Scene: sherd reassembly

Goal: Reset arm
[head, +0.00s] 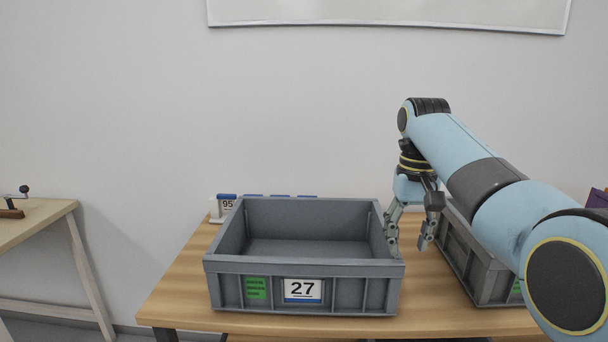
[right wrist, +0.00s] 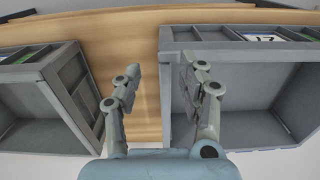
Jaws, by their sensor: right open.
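My right gripper (head: 408,238) hangs pointing down, with its fingers apart, at the right wall of the grey crate labelled 27 (head: 330,268). The blue right arm comes in from the right in the head view. My left gripper is not in view.
A second grey crate (head: 463,262) stands right of crate 27, partly hidden by my arm. Both stand on a wooden table (head: 180,290). A small rack labelled 95 (head: 227,204) is behind crate 27. Another table (head: 35,222) is at the far left. Crate 27 looks empty inside.

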